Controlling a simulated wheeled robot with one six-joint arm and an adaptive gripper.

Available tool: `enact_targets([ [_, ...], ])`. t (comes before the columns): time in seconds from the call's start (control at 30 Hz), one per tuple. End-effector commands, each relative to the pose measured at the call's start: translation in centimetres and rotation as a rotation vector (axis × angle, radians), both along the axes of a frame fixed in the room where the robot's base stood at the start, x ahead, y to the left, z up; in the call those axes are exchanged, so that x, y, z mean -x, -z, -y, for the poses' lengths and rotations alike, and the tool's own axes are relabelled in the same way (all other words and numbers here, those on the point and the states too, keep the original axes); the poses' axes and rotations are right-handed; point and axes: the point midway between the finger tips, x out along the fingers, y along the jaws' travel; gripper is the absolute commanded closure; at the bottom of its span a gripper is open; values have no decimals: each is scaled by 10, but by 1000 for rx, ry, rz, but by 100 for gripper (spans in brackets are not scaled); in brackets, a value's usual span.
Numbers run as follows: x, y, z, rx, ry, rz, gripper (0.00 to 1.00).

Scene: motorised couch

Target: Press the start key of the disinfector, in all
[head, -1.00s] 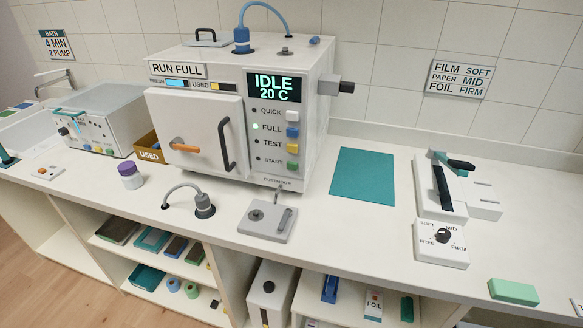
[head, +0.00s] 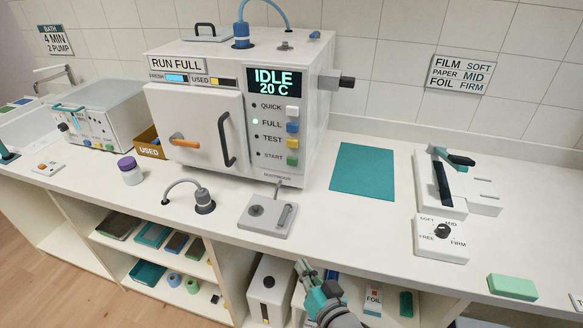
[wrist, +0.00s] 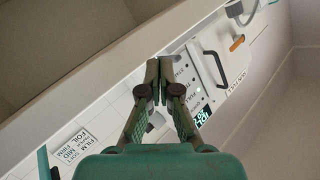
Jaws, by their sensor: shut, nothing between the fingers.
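The disinfector (head: 238,100) is a white box on the counter. Its display (head: 274,81) reads IDLE 20 C, and the lamp beside FULL is lit green. The start key (head: 292,160) is the green key lowest in the column, beside the word START. The door is closed, with an orange handle and a dark bar. My gripper (head: 303,264) is shut and empty, in front of the counter edge, below and apart from the key. In the wrist view my shut gripper (wrist: 159,62) covers part of the disinfector's panel (wrist: 187,75); I cannot make out the start key there.
A sign (head: 178,65) on the disinfector reads RUN FULL. A grey pedal-like plate (head: 267,216) and a hose fitting (head: 204,201) stand on the counter before it. A teal mat (head: 363,172) lies to the right, then a sealer (head: 440,185). Open shelves are below the counter.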

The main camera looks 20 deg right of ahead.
Motion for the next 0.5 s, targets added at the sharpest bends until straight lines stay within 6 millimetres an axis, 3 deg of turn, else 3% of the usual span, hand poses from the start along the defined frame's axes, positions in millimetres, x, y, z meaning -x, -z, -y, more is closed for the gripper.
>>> enact_targets([
  [0.1, -27, -19, -2, -30, -7, 10, 100],
  [0.5, -104, -92, -11, -126, -39, 24, 100],
])
